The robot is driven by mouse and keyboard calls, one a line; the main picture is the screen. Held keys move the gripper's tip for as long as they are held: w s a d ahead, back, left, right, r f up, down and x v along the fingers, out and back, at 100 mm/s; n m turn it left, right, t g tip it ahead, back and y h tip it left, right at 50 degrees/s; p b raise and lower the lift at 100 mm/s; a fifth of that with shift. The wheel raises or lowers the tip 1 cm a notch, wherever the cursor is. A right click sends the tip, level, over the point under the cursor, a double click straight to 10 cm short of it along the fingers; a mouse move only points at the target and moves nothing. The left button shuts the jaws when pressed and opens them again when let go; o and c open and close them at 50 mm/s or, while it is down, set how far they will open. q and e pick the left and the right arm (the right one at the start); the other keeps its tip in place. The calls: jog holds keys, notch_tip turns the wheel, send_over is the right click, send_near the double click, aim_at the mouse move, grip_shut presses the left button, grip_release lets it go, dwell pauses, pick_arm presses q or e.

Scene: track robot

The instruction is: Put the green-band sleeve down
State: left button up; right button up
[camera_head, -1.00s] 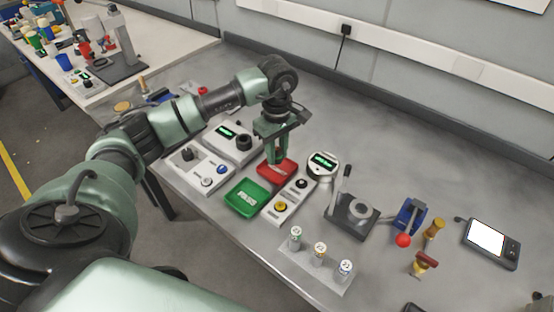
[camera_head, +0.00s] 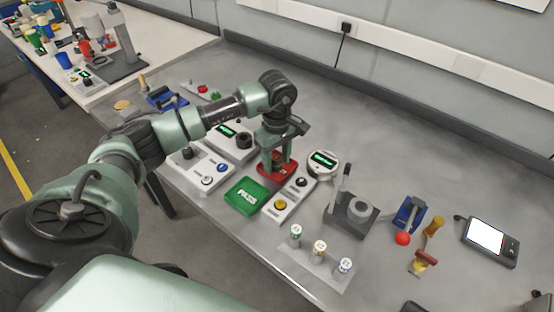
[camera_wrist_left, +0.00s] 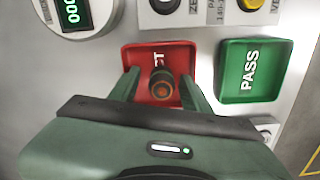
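A small dark cylindrical sleeve with a copper-orange end (camera_wrist_left: 162,86) is over the red tray (camera_wrist_left: 134,58), which also shows in the head view (camera_head: 291,173). I cannot make out a green band on the sleeve. My left gripper (camera_wrist_left: 160,88) is open above the tray, with fingers spread on both sides of the sleeve and gaps visible; in the head view it (camera_head: 277,168) points down at the same tray. The sleeve appears to rest in the tray, but its base is hidden. My right gripper is not in view.
The green PASS tray (camera_head: 244,196) is beside the red one. A button box (camera_head: 282,205) and a round gauge (camera_head: 322,163) are close by. A rack (camera_head: 300,268) with three labelled cylinders stands in front, a lever press (camera_head: 350,213) to the right.

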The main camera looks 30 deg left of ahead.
aim_at(277, 157)
pick_arm(q)
jog(key=shift+r, duration=0.55)
notch_tip(277, 157, up, 11)
jog(key=b, duration=0.2)
jog(key=shift+r, duration=0.15)
